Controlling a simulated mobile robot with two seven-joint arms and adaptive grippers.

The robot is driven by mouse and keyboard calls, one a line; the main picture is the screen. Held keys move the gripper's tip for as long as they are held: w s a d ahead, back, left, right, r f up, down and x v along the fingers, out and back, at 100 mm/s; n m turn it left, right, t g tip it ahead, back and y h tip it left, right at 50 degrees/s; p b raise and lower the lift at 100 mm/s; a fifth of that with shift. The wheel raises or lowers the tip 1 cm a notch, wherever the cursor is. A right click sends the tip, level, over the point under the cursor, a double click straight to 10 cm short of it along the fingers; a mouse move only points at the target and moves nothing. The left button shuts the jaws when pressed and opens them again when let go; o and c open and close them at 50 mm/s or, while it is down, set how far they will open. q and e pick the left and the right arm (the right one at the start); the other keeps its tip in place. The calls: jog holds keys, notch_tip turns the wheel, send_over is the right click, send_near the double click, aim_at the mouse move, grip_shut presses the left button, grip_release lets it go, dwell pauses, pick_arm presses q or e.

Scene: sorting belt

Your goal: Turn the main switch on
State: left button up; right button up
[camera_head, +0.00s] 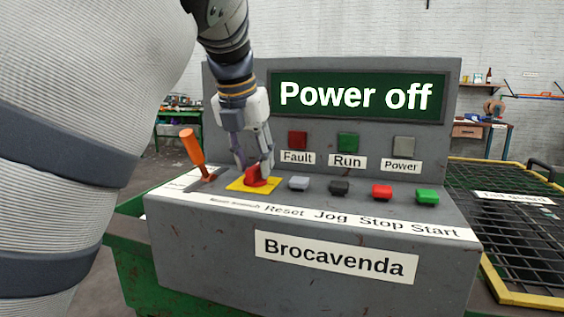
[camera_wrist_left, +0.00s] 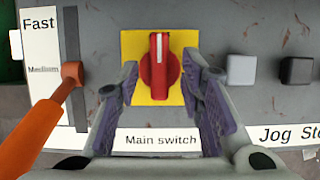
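The main switch is a red rotary knob (camera_wrist_left: 160,68) with a white mark, on a yellow square plate (camera_wrist_left: 130,44), above the label "Main switch". In the head view the red knob (camera_head: 257,178) is partly covered by my left gripper. My left gripper (camera_wrist_left: 160,100) is open, with one finger on each side of the knob; I cannot tell whether the fingers touch it. In the wrist view the knob's handle stands straight up. The panel display (camera_head: 356,95) reads "Power off". My right gripper is not in view.
An orange lever (camera_head: 192,148) stands left of the switch. Grey (camera_head: 299,183), black (camera_head: 339,187), red (camera_head: 382,191) and green (camera_head: 427,196) buttons line the panel to its right. Fault (camera_head: 298,140), Run (camera_head: 348,142) and Power (camera_head: 403,146) lamps look unlit. A yellow-framed grid (camera_head: 515,225) lies at right.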

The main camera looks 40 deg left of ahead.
pick_arm(q)
jog(key=shift+w+f, duration=0.1)
jog(key=shift+f, duration=0.25)
grip_shut()
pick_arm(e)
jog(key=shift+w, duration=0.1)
